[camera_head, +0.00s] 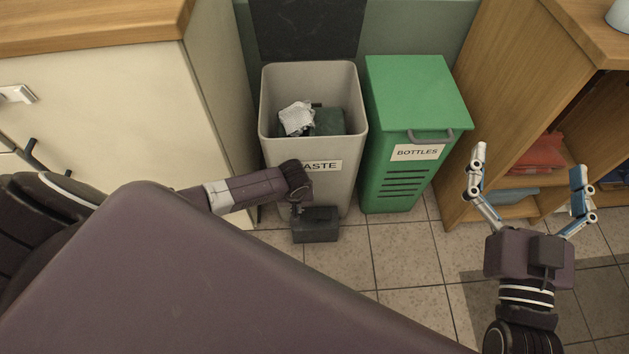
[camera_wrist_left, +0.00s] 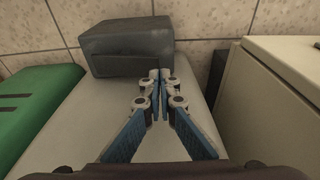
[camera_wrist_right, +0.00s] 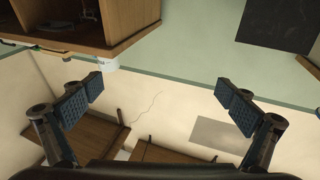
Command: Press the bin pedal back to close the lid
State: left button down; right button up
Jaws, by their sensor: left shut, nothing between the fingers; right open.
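The grey waste bin (camera_head: 338,172) stands on the tiled floor. Its dark lid (camera_head: 305,28) is up behind the opening, and crumpled paper and a dark green item show inside. The dark pedal (camera_head: 318,232) juts out low at the bin's front. My left gripper (camera_head: 297,210) is shut and empty, pointing down in front of the bin at the pedal. In the left wrist view its closed fingertips (camera_wrist_left: 159,74) are at the edge of the pedal (camera_wrist_left: 125,48); I cannot tell whether they touch. My right gripper (camera_head: 528,172) is open and empty, off to the right.
A green bottles bin (camera_head: 417,95) stands close to the right of the waste bin. A cream cabinet (camera_head: 120,115) with a wooden top is on the left. A wooden shelf unit (camera_head: 515,85) with folded cloths is on the right. Tiled floor is free in front of the bins.

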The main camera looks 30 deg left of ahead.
pick_arm(q)
jog(key=shift+f, duration=0.1)
pick_arm(e)
jog(key=shift+r, duration=0.15)
jog(key=shift+r+t, duration=0.25)
jog(key=shift+t, duration=0.05)
pick_arm(q)
jog(key=shift+f, duration=0.1)
pick_arm(e)
jog(key=shift+r, duration=0.1)
jog(key=shift+s+a+r, duration=0.1)
jog(key=shift+r, duration=0.2)
pick_arm(q)
jog(key=shift+f, duration=0.1)
pick_arm(e)
jog(key=shift+r+t, duration=0.3)
jog(key=shift+r, duration=0.05)
pick_arm(q)
jog(key=shift+f+b, duration=0.2)
jog(key=shift+b, duration=0.1)
pick_arm(e)
jog(key=shift+s+r+y, duration=0.25)
jog(key=shift+r+y, duration=0.15)
pick_arm(q)
jog(key=shift+f, duration=0.1)
pick_arm(e)
jog(key=shift+s+r+t, duration=0.1)
jog(key=shift+r+t, duration=0.15)
jog(key=shift+t, duration=0.05)
